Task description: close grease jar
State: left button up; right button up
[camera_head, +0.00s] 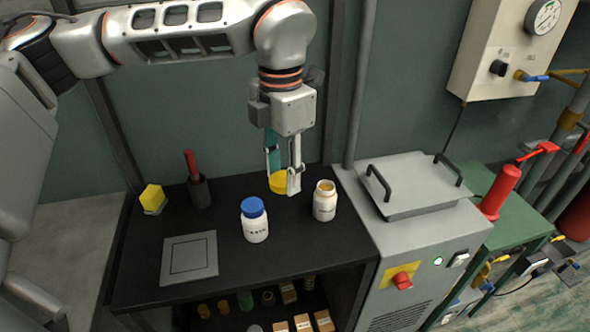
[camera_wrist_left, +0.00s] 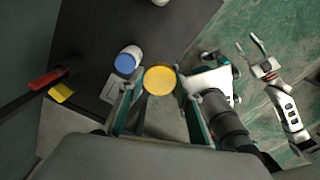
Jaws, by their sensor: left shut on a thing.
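The open grease jar (camera_head: 324,201) is white with brownish-yellow contents at its mouth and stands upright near the bench's right edge. My left gripper (camera_head: 284,176) points down, shut on the yellow lid (camera_head: 278,184), left of the jar and apart from it. In the left wrist view the yellow lid (camera_wrist_left: 160,80) is a round disc between the fingers. My right gripper (camera_wrist_left: 251,48) shows only in the left wrist view, fingers apart and empty, over the floor area.
A white jar with a blue lid (camera_head: 254,220) stands left of the open jar. A grey square plate (camera_head: 190,257), a yellow block (camera_head: 153,198) and a dark cup with a red-handled tool (camera_head: 199,190) occupy the left. A grey machine (camera_head: 420,240) adjoins the bench at right.

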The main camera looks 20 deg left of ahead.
pick_arm(q)
jog(key=m, duration=0.2)
jog(key=a+m, duration=0.1)
jog(key=m, duration=0.3)
jog(key=shift+s+a+r, duration=0.15)
jog(key=shift+a+r, duration=0.1)
jog(key=shift+a, duration=0.05)
jog(key=a+m, duration=0.1)
jog(key=m, duration=0.5)
jog(key=s+a+m, duration=0.1)
jog(key=a+m, duration=0.1)
jog(key=m, duration=0.5)
jog(key=a+r+m, duration=0.1)
jog(key=m, duration=0.6)
jog(key=shift+s+a, duration=0.15)
jog(key=shift+a, duration=0.1)
jog(key=shift+a, duration=0.1)
